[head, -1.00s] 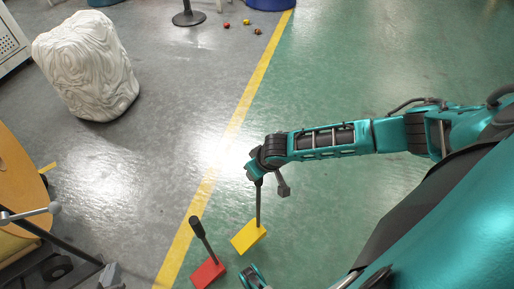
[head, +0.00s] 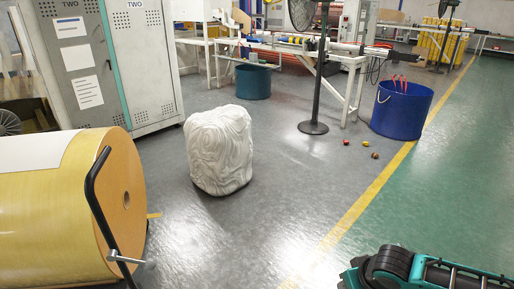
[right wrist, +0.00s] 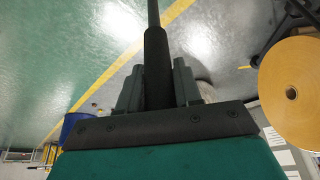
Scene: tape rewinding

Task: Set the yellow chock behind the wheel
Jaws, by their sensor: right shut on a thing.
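My right gripper (right wrist: 158,68) is shut on a dark upright handle (right wrist: 156,45) in the right wrist view. The handle runs out of the top of that view, so the chock at its end is out of sight. In the head view only part of my right arm shows at the bottom right, with the gripper below the edge. The yellow chock and the wheel are not seen in the head view now. My left gripper is not in view.
A large yellow roll (head: 50,215) with a black cart handle (head: 96,200) stands at the left. A white wrapped bundle (head: 219,150) stands on the floor mid-view. A blue bin (head: 401,108), fan stand (head: 313,128) and small balls (head: 366,143) lie beyond. Floor between is clear.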

